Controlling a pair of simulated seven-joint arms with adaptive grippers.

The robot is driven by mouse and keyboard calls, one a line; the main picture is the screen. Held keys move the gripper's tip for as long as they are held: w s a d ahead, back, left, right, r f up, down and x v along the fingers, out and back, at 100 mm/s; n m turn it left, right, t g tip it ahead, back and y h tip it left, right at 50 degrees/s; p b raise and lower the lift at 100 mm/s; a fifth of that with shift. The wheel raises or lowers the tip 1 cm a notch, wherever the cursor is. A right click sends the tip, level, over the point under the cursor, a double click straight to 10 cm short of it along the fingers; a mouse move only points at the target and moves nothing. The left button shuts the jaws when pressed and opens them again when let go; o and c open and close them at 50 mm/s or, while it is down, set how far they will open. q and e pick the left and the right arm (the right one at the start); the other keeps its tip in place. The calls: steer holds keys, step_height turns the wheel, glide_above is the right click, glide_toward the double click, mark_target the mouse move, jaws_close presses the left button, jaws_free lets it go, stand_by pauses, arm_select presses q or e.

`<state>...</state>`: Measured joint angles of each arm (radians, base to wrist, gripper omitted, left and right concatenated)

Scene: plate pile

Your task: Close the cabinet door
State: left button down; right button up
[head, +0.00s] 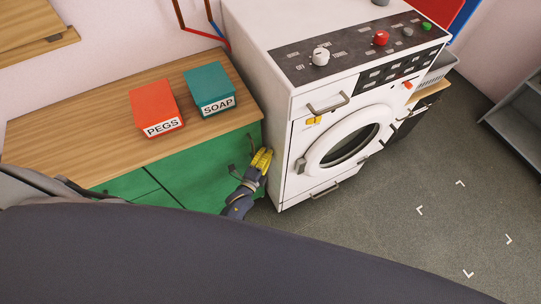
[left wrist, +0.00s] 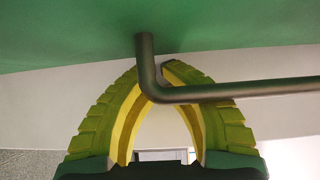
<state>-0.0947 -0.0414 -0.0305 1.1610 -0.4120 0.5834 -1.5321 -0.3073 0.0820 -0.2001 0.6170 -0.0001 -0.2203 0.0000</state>
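The cabinet door is a green panel (head: 205,180) below the wooden top in the head view. Its top edge runs close along the wooden top; I cannot tell whether a small gap is left. A dark bar handle (head: 234,172) is near its right end. My left gripper (head: 263,158), with yellow-green fingers, is at the door's right end by the handle. In the left wrist view the handle (left wrist: 230,91) crosses in front of the fingers (left wrist: 152,68), whose tips come together partly behind its post. The green surface (left wrist: 80,30) is just beyond the tips. My right gripper is not in view.
A white washing machine (head: 295,150) stands close to the right of my left gripper. A red PEGS box (head: 155,105) and a teal SOAP box (head: 208,86) stand on the wooden top (head: 80,135). The grey floor (head: 400,200) at the right is clear.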

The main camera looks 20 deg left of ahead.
arm_select(q)
steer(key=shift+w+a+r, duration=0.45)
steer(key=shift+w+a, duration=0.05)
steer(key=shift+a, duration=0.3)
steer(key=s+d, duration=0.4)
steer(key=shift+s+f, duration=0.1)
steer(key=shift+f, duration=0.25)
steer(key=s, duration=0.9)
steer(key=shift+s, duration=0.35)
steer(key=s+a+f+n+g+y, duration=0.1)
steer(key=s+f+n+g, duration=0.45)
steer(key=f, duration=0.65)
steer(key=s+f+n+g, duration=0.3)
steer(key=s+f+n, duration=0.3)
steer(key=s+f, duration=0.45)
steer(key=s+a+f+n+g, duration=0.1)
steer(key=s+a+f+g, duration=0.1)
steer(key=s, duration=0.5)
steer(key=s+a+f+n+g+y, duration=0.1)
steer(key=s+a+f+n+g, duration=0.1)
steer(key=s+f, duration=0.5)
steer(key=s+a+f+n+g, duration=0.1)
steer(key=s+a+f+g, duration=0.3)
steer(key=s+a, duration=0.2)
steer(key=shift+s+f+n+y, duration=0.15)
steer(key=shift+s+n+y, duration=0.25)
steer(key=shift+s, duration=0.4)
